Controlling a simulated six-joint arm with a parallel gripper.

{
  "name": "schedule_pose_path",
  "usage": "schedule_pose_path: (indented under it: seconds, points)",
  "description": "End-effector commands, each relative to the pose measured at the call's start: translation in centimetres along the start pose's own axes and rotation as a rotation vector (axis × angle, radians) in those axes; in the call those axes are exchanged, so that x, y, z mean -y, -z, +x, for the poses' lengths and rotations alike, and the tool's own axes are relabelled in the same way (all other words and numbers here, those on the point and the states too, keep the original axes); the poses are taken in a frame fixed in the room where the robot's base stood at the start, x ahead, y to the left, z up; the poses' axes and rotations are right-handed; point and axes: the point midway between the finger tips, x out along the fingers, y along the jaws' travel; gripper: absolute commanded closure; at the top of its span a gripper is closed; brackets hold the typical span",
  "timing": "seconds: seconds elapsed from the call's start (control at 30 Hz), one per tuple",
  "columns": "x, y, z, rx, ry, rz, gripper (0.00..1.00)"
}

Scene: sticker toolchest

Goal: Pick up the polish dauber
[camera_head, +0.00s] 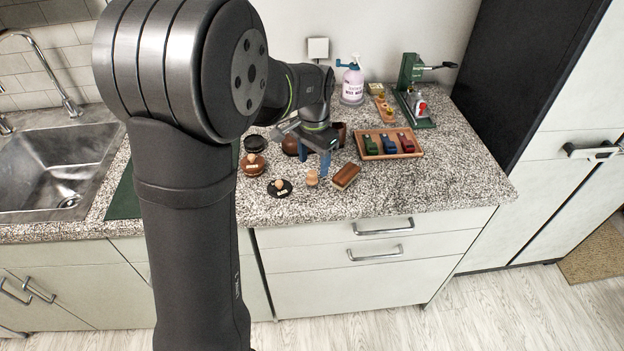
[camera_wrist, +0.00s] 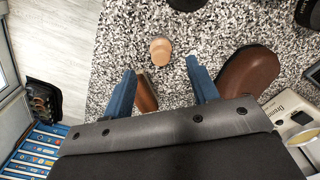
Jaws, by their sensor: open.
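A small tan wooden piece with a rounded knob, which looks like the polish dauber (camera_head: 312,178), stands on the speckled counter near its front. In the wrist view the dauber (camera_wrist: 160,50) lies just beyond the fingertips, roughly centred between them. My gripper (camera_head: 314,166) has blue fingers pointing down, close behind the dauber in the head view. In the wrist view my gripper (camera_wrist: 160,69) is open, with nothing held between the fingers. I cannot tell the exact height of the fingertips above the counter.
A brown brush-like block (camera_head: 346,176) lies right of the dauber, and a black tin with a wooden knob (camera_head: 280,188) lies left. Further left is a brown round tin (camera_head: 252,165). A wooden tray (camera_head: 418,152) holds coloured items behind. The counter's front strip is clear.

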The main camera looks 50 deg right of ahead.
Motion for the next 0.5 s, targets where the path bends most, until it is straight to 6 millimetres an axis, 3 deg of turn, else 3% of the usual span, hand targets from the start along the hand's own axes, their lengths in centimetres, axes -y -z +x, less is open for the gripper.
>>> schedule_pose_path:
  seconds: [0.5]
  points:
    - [0.2,-0.4,5.5,0.001,-0.001,-0.001,0.46]
